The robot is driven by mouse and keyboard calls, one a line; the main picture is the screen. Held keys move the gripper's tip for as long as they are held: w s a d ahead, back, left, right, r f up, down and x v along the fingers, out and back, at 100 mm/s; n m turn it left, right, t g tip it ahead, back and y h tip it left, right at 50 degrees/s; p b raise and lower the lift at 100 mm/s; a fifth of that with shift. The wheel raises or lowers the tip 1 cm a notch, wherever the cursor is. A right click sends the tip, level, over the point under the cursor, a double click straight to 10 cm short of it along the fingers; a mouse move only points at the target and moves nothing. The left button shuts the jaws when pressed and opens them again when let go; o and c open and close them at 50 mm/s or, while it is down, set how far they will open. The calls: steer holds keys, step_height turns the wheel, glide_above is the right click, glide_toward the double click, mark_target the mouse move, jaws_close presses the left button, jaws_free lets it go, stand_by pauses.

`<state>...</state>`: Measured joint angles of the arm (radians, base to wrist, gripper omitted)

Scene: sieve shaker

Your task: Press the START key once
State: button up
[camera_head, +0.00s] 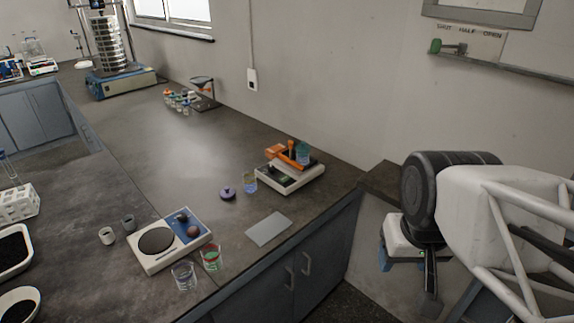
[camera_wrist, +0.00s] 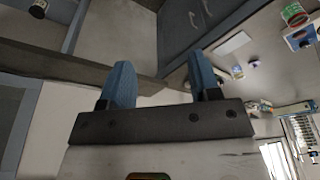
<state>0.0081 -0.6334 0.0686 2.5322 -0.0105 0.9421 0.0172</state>
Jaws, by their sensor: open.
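The sieve shaker stands at the far back left of the counter in the head view, with a silver sieve stack (camera_head: 111,42) on a blue and beige base (camera_head: 122,83). The START key is too small to make out. In the wrist view, the sieve stack (camera_wrist: 302,132) shows small at the right edge. My gripper (camera_wrist: 161,72) is open and empty, with two blue fingers apart. In the head view, my gripper (camera_head: 385,258) hangs at the right, beyond the counter's end and far from the shaker. Its fingers are partly hidden there.
A hotplate (camera_head: 157,241), glass beakers (camera_head: 211,258), a balance-like device (camera_head: 290,177), a purple lid (camera_head: 228,193) and a grey sheet (camera_head: 269,229) lie on the near counter. A small rack of vials (camera_head: 178,100) stands along the wall. The middle counter (camera_head: 165,150) is clear.

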jaws_close()
stand_by(1.6)
